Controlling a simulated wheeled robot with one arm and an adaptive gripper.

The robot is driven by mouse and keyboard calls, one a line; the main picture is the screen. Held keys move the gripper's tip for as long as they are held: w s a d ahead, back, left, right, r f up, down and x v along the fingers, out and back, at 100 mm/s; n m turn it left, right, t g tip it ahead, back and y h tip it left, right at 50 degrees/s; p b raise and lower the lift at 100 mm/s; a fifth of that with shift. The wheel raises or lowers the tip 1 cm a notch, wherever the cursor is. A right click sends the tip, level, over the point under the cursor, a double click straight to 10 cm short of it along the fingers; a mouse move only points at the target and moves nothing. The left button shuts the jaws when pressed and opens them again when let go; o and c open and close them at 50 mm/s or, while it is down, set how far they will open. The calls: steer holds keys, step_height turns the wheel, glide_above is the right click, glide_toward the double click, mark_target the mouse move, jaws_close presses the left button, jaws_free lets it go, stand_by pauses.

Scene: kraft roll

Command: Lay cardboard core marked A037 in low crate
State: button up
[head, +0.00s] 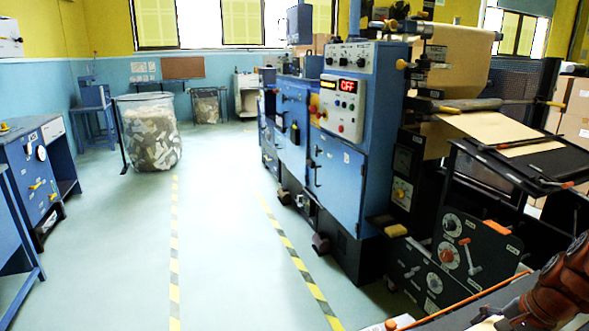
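I cannot make out a cardboard core marked A037 in the head view. I cannot make out a low crate either. My gripper's fingers do not show. A dark reddish-brown jointed part cuts into the bottom right corner and looks like a piece of my arm; what lies behind it is hidden.
A large blue machine (340,140) with a red OFF display fills the right half. It carries a kraft paper roll (455,55). A clear bin of paper scraps (150,135) stands at the back left, and a blue bench (35,170) at the left. The striped floor lane (225,230) is clear.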

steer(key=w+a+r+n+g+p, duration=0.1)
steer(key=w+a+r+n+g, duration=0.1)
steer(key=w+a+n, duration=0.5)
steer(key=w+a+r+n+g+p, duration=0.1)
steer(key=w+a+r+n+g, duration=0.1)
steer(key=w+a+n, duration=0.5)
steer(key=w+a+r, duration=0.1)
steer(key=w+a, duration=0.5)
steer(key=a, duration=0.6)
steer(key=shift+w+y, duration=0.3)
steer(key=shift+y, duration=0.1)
steer(key=p, duration=0.2)
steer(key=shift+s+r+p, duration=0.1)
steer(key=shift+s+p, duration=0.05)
steer(key=shift+p, duration=0.25)
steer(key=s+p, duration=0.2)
steer(key=p, duration=0.5)
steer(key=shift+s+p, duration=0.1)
steer(key=shift+p, duration=0.3)
